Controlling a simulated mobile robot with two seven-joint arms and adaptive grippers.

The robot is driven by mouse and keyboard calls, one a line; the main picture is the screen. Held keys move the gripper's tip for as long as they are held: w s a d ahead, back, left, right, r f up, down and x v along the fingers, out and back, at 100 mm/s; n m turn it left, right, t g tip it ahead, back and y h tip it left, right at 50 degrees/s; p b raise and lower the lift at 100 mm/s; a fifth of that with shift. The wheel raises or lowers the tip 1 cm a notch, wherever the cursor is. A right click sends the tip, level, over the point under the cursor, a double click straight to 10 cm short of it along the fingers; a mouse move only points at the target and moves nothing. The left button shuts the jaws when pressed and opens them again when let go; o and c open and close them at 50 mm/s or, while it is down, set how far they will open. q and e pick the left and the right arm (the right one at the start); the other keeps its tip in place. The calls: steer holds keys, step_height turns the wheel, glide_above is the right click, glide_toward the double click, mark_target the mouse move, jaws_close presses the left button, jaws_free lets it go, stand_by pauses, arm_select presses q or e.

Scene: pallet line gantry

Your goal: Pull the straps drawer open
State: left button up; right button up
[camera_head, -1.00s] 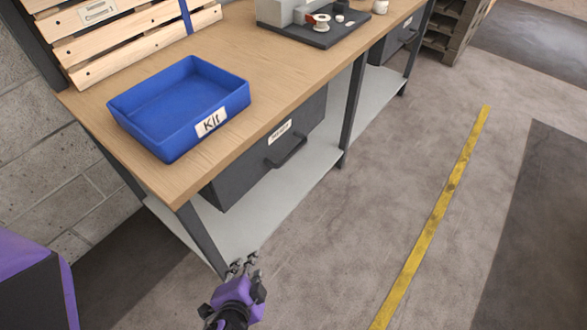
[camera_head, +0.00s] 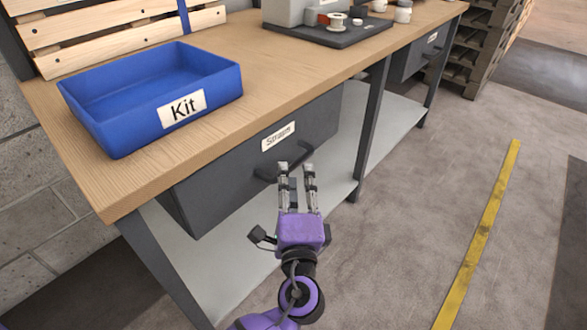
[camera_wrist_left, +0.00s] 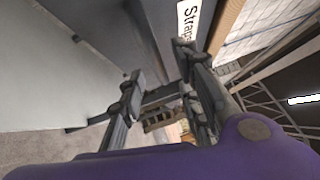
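The straps drawer (camera_head: 235,165) is a dark grey drawer under the wooden bench top, with a white "Straps" label. It looks closed, its front near the bench edge. Its dark bar handle (camera_head: 265,172) is on the front below the label. My left gripper (camera_head: 296,167) is open, its two fingers apart and pointing at the handle, with the fingertips close to it; I cannot tell whether they touch. In the left wrist view the open fingers (camera_wrist_left: 155,66) are near the drawer front, with the label (camera_wrist_left: 187,22) above. My right gripper is not in view.
A blue "Kit" tray (camera_head: 215,88) stands on the bench top (camera_head: 275,62) above the drawer. A lower grey shelf (camera_head: 245,265) and dark bench legs (camera_head: 369,125) are near my arm. A second drawer (camera_head: 415,55) is farther right. The floor in front is clear.

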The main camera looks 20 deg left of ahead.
mark_target(293, 164)
arm_select(q)
steer(key=shift+x, duration=2.2)
steer(key=shift+f, duration=0.1)
jaws_close()
